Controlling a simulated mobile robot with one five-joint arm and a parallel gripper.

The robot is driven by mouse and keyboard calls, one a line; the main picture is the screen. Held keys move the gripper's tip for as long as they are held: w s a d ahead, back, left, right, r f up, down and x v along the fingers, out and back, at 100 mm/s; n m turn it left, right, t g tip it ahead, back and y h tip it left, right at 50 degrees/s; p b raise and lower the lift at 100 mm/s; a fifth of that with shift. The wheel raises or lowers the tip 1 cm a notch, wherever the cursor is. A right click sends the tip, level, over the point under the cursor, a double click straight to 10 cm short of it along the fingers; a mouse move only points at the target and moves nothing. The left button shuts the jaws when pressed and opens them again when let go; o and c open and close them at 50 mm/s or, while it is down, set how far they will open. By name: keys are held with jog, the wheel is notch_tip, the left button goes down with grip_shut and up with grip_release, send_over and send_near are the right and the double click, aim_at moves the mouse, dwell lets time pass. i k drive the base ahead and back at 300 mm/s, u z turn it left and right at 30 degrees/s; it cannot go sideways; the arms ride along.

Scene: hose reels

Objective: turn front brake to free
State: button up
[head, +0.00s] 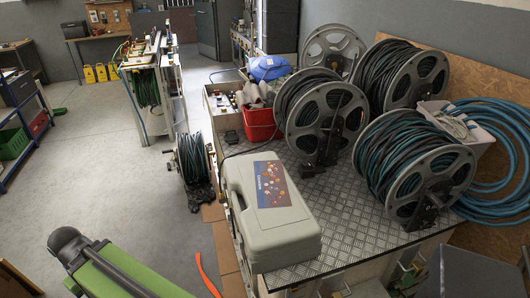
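Several hose reels with grey metal side discs stand on a tread-plate bench top (345,235). The nearest reel (430,175), at the right, is wound with dark green hose. Another reel (322,112) stands left of it, with a black bracket (325,150) at its hub and foot. The nearest reel also has a black fitting (425,212) low on its disc. Any brake lever is too small to tell apart from these fittings, and so is its setting. My gripper is not in view.
A grey plastic case (272,235) lies on the bench's near left part. A red bucket (262,124) stands behind it. Loose blue hose (505,130) hangs at the right. A small reel (192,162) stands on the floor. Open floor (110,175) lies to the left.

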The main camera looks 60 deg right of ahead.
aim_at(307, 164)
jog(key=z, duration=0.3)
jog(key=i, duration=1.85)
jog(key=z, duration=0.8)
jog(key=k, duration=0.75)
jog(key=z, duration=0.1)
jog(key=i, duration=0.7)
